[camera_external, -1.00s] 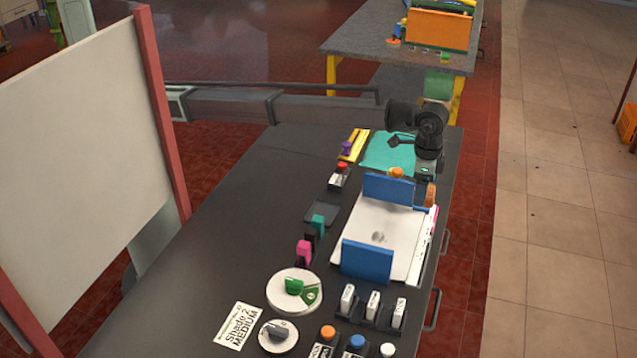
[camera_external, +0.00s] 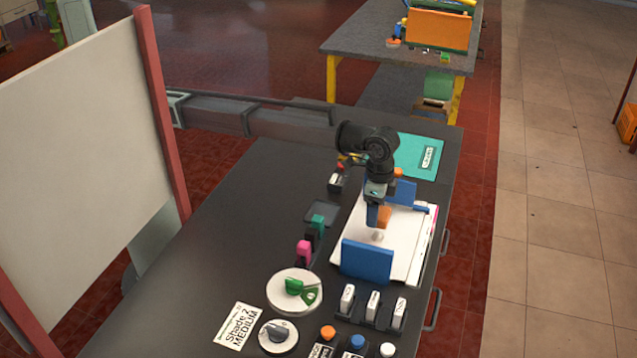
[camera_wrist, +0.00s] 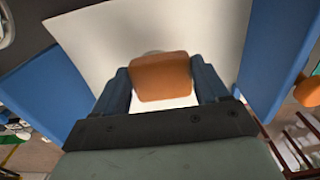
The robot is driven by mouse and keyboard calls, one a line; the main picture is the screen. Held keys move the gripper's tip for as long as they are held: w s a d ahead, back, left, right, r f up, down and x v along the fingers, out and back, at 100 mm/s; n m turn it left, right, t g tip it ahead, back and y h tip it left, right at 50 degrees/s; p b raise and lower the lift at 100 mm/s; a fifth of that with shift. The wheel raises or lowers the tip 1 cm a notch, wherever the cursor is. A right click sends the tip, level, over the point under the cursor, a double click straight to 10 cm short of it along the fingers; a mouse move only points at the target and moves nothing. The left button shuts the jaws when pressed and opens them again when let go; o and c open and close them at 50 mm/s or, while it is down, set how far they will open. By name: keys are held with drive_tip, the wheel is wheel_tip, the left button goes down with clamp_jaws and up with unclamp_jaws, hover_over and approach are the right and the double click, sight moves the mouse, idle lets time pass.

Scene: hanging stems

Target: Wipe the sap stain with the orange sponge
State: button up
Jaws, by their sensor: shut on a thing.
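My gripper (camera_external: 379,214) is shut on the orange sponge (camera_wrist: 160,77), which sits between the two blue fingers in the wrist view. The sponge (camera_external: 384,214) also shows in the external view, low over the white board (camera_external: 404,232). The grey sap stain (camera_external: 377,236) is on the board, just below and in front of the sponge. In the wrist view only a small grey edge (camera_wrist: 152,53) shows beyond the sponge; the sponge hides the rest. I cannot tell whether the sponge touches the board.
A blue upright block (camera_external: 367,261) stands at the board's near end and another (camera_external: 404,193) at its far end. A white dial plate (camera_external: 294,291), a pink item (camera_external: 304,249) and a teal item (camera_external: 317,223) stand to the left. The dark tabletop (camera_external: 235,220) is clear farther left.

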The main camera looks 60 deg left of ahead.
wheel_tip(320, 180, down, 4)
drive_tip(key=shift+f, duration=0.1)
drive_tip(key=shift+s+d+f, duration=0.3)
drive_tip(key=shift+s+d, duration=0.2)
drive_tip(key=shift+c, duration=0.4)
drive_tip(key=shift+s+d, duration=0.95)
drive_tip(key=shift+s, duration=0.05)
drive_tip(key=w+a, duration=0.3)
drive_tip(key=shift+r, duration=4.05)
